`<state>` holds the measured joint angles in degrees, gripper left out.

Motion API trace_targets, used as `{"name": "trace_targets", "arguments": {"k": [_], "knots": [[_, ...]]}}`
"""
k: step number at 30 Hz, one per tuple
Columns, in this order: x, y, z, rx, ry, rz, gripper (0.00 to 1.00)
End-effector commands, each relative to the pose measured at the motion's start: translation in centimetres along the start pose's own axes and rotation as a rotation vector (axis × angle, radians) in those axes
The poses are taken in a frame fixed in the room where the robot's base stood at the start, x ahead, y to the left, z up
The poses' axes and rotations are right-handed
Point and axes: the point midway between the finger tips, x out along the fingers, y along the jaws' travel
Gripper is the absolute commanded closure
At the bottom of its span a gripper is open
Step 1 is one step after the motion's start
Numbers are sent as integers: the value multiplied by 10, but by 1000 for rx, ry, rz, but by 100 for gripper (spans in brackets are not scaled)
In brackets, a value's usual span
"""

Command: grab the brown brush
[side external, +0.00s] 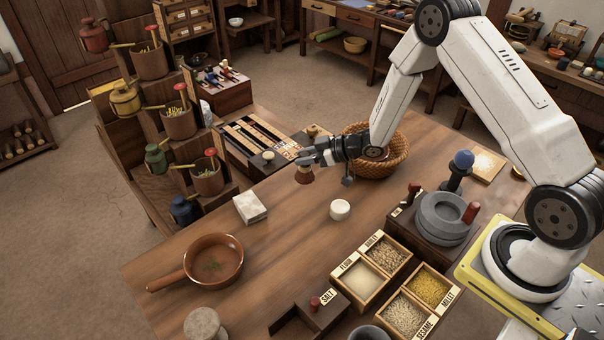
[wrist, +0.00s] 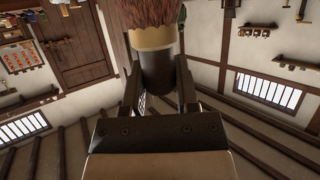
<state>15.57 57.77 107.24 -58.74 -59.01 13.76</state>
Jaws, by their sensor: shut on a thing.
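The brown brush (wrist: 153,38) is between the jaws of my gripper (wrist: 158,85) in the wrist view. It has brown bristles, a pale band and a dark handle, and the fingers close on the handle. In the side view my gripper (side external: 312,157) is above the wooden table, left of the woven basket. The brush (side external: 304,175) shows there as a small brown shape at the fingertips. I cannot tell exactly how far it is above the table.
The woven basket (side external: 398,158) is close behind my gripper. A white cup (side external: 340,210), a white block (side external: 250,207), a brown pan (side external: 214,262) and grain boxes (side external: 362,283) stand in front. A tool tray (side external: 240,150) lies left. Bare tabletop (side external: 290,235) lies between them.

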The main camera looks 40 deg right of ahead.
Motion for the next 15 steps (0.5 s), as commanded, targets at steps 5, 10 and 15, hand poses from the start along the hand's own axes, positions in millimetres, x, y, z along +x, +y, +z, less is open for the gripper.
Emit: {"name": "trace_targets", "arguments": {"k": [5,10,15], "knots": [[-26,-17,-2,3,-1,2,100],[-46,-31,-5,3,-1,1,100],[-62,-41,-7,2,0,1,100]]}}
